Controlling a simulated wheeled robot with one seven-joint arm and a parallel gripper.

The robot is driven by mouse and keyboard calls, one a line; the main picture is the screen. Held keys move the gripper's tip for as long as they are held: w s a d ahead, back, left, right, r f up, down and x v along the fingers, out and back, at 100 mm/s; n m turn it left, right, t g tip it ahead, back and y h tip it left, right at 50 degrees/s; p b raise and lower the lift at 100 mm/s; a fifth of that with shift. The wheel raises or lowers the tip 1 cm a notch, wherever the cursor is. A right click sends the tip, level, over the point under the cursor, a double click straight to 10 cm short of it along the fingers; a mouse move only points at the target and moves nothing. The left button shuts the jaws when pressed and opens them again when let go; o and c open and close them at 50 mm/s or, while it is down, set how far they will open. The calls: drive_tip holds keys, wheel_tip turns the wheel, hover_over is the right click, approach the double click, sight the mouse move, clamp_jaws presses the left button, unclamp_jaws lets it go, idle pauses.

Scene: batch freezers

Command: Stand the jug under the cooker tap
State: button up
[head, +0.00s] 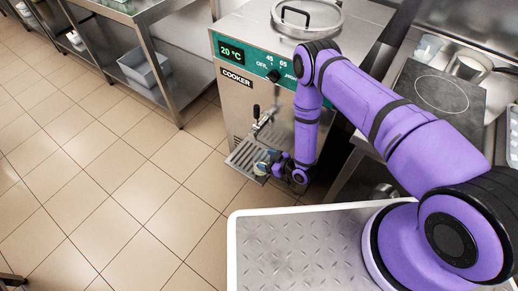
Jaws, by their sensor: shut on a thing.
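The cooker (236,105) is a steel machine with a green panel reading 20 °C. Its tap (262,121) juts from the front, with a dark upright handle. A slatted drip tray (245,153) sticks out below the tap. My gripper (270,166) is low at the tray's right end, small in the view. It is shut on the jug (262,168), of which only a small pale part shows beside the jaws. The jug is at the tray's right front corner, below the tap. I cannot tell whether it touches the tray.
A steel shelf table (150,50) with a grey bin (146,70) stands at the upper left. A counter with a round hob (441,86) is at the right. The tiled floor left of the cooker is clear.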

drive_tip(key=w+a+f, duration=0.2)
drive_tip(key=w+f, duration=0.2)
drive_tip(key=w, duration=0.5)
drive_tip(key=shift+w+a+f, duration=0.15)
drive_tip(key=shift+a+f, duration=0.05)
drive_tip(key=shift+a, duration=0.15)
drive_tip(key=o, duration=1.2)
drive_tip(key=shift+f, duration=0.1)
drive_tip(key=shift+c, duration=0.2)
